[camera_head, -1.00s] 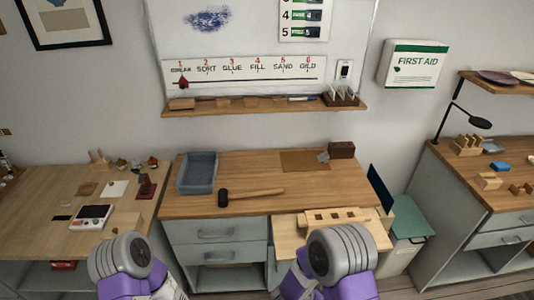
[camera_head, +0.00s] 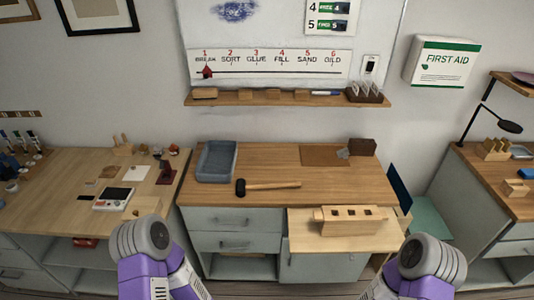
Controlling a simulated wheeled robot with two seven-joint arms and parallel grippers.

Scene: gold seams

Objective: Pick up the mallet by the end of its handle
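The mallet (camera_head: 268,186) lies on its side on the middle wooden bench. Its dark head (camera_head: 240,188) is at the left and its light wooden handle (camera_head: 275,185) points right, with the handle's end near the bench's middle. My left arm comes in at the bottom left and my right arm at the bottom right. Both are seen only as grey round joints and purple links, well in front of the bench and apart from the mallet. Neither gripper's fingers show.
A grey-blue tray (camera_head: 217,163) stands left of the mallet. A brown mat (camera_head: 325,155) and a dark brown block (camera_head: 362,146) lie at the back right. A wooden block with holes (camera_head: 352,219) sits on a pulled-out board (camera_head: 305,243) at the front right. Bench around the handle is clear.

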